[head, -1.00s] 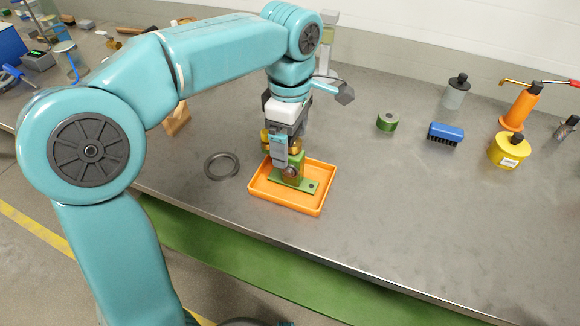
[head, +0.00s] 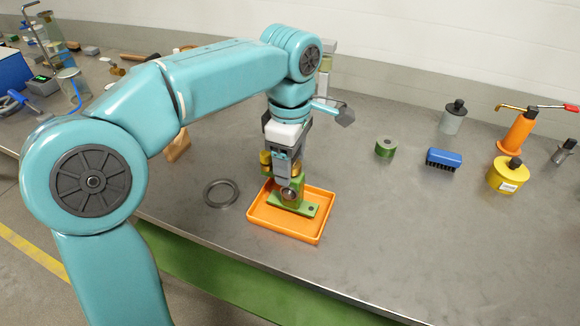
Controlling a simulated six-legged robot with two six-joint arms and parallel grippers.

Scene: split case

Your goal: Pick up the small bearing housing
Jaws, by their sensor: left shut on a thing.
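The small bearing housing (head: 307,209) is a green block with a flat base and a round metal bore in its front. It is upright over the orange tray (head: 318,233); I cannot tell whether its base touches the tray floor. My left gripper (head: 289,180) comes down from above and is shut on the upper part of the housing, hiding most of its top. My right gripper is not in view.
A metal ring (head: 221,193) lies left of the tray. Yellow-brass parts (head: 266,160) show just behind the gripper. The bench front right is clear.

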